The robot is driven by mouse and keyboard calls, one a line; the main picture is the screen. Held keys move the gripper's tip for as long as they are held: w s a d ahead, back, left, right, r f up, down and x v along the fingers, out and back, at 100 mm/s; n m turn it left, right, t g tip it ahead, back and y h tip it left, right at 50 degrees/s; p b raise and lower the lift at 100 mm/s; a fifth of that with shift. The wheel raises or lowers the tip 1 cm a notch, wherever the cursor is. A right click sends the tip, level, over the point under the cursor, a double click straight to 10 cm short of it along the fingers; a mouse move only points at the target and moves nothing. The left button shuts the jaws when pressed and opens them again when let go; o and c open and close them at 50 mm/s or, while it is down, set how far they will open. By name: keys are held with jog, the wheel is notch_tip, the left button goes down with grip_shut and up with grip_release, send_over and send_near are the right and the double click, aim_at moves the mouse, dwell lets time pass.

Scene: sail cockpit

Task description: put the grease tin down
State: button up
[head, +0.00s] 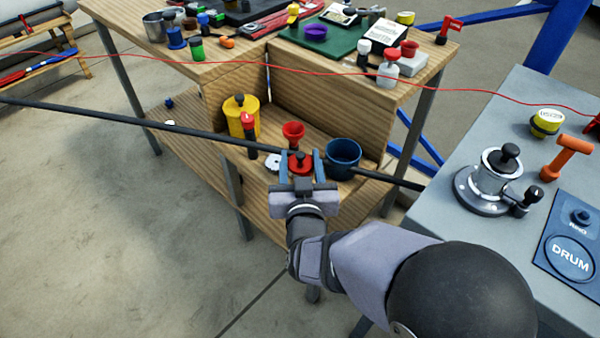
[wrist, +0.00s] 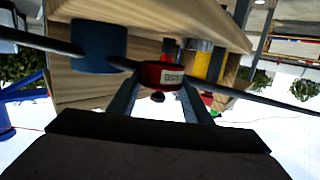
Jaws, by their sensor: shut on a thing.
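My gripper (head: 301,168) is shut on a red tin with a dark knob on top, the grease tin (head: 300,158). In the wrist view, whose picture is upside down, the tin (wrist: 160,74) shows a pale label and sits between both fingers. In the head view the tin is over the low wooden shelf (head: 330,205), between a blue pot (head: 343,152) on the right and a white round piece (head: 272,162) on the left. I cannot tell whether its base touches the shelf.
A thin dark rail (head: 190,131) crosses the view close by the gripper. A red funnel-like cup (head: 293,132), a red-capped dark bottle (head: 249,135) and a yellow canister (head: 241,108) stand behind and left. A grey bench (head: 480,125) with a winch (head: 497,180) is at the right.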

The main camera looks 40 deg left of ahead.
aim_at(300, 172)
jog(key=shift+f+b, duration=0.5)
jog(key=shift+f, duration=1.3)
jog(key=shift+f, duration=0.2)
jog(key=o, duration=1.5)
jog(key=shift+r, duration=0.15)
jog(key=p+v, duration=0.1)
jog(key=v, duration=0.9)
jog(key=shift+s+d, duration=0.2)
jog(key=shift+s, duration=0.15)
jog(key=shift+o, duration=0.4)
jog(key=shift+s+d, duration=0.4)
jog(key=shift+d, duration=0.1)
